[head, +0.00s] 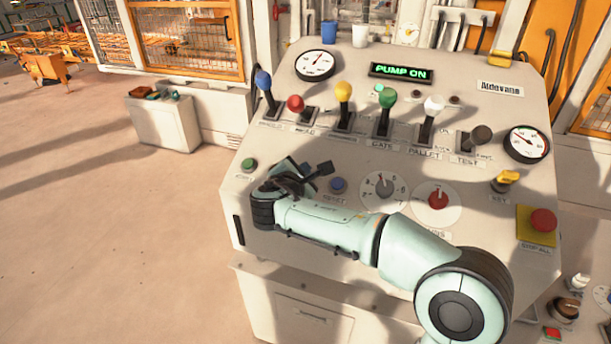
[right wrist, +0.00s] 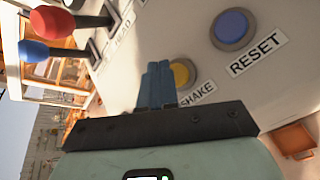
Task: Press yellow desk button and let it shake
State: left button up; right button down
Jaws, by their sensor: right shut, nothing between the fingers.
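The yellow button (right wrist: 183,72), labelled SHAKE, shows in the right wrist view on the pale panel. My right gripper (right wrist: 159,68) is shut and empty. Its dark blue fingertips overlap the left side of the button in that view. I cannot tell whether they touch it or whether it is pressed. In the head view my right gripper (head: 290,180) is over the panel's lower left, between the green button (head: 249,164) and the blue RESET button (head: 338,185). It hides the yellow button there. My left gripper is not in view.
The sloped control panel (head: 275,215) has several coloured levers above the buttons, including a red lever (head: 296,104). Dials, a yellow key switch (head: 506,180) and a red stop button (head: 542,220) lie to the right. A green display (head: 400,72) reads PUMP ON. Open floor lies left.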

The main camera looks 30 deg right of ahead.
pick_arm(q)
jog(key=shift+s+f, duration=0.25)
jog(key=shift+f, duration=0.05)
pick_arm(e)
jog(key=shift+d+f, duration=0.15)
jog(key=shift+f, duration=0.25)
pick_arm(q)
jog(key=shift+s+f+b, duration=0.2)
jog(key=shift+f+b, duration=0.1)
jog(key=shift+b, duration=0.15)
pick_arm(e)
jog(key=shift+w+d+f, duration=0.15)
jog(key=shift+w+f, duration=0.05)
jog(key=shift+f, duration=0.3)
dwell(0.4)
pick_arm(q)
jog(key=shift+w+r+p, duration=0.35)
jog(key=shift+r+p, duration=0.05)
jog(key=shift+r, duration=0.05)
pick_arm(e)
jog(key=shift+s+a+r, duration=0.1)
jog(key=shift+a+r, duration=0.05)
jog(key=shift+r, duration=0.3)
jog(key=shift+s+a+r, duration=0.1)
jog(key=shift+a+r, duration=0.05)
jog(key=shift+r, duration=0.25)
